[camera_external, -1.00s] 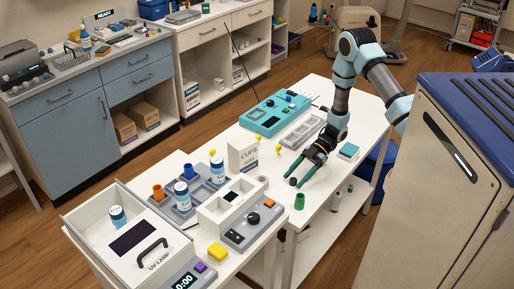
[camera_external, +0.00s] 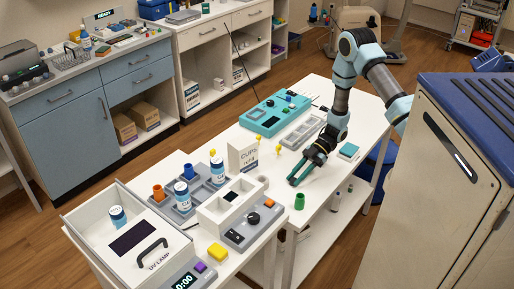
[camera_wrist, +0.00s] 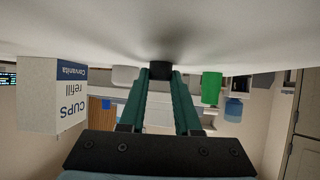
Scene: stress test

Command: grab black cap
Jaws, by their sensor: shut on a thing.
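The black cap (camera_wrist: 160,69) sits between the tips of my two green fingers in the wrist view, against the white tabletop. My gripper (camera_external: 295,182) is low over the white table in the external view, with its fingers pointing down toward the front left; it also shows in the wrist view (camera_wrist: 160,78). The gripper is shut on the cap. In the external view the fingers hide most or all of the cap. I cannot tell whether the cap is still touching the table.
A green cup-like piece (camera_external: 299,201) stands close in front of the gripper. A white CUPS box (camera_external: 243,156) is to the left. A teal device (camera_external: 275,116) and a grey tray (camera_external: 303,131) lie behind. The table's front edge is near.

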